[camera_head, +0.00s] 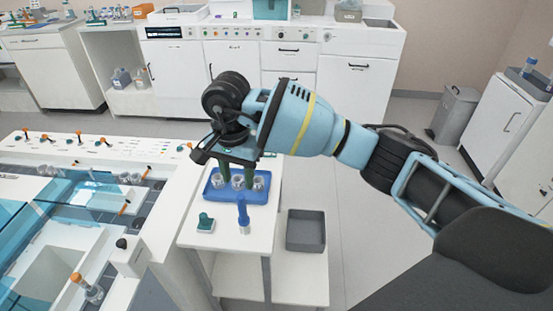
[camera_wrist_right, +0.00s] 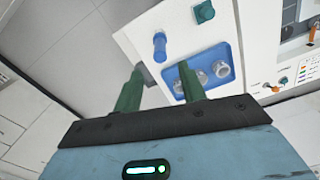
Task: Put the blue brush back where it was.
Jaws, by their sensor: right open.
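My right gripper (camera_head: 237,178) is open and empty above the blue tray (camera_head: 238,196). Its two green fingers show at the bottom of the right wrist view (camera_wrist_right: 160,74). My left gripper is not in view.
The tray holds three clear-topped round pieces. A small green object (camera_head: 205,222) sits left of the brush. A grey bin (camera_head: 306,230) is right of the table, lower down. A large white bench (camera_head: 60,150) with blue glass panels is on the left.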

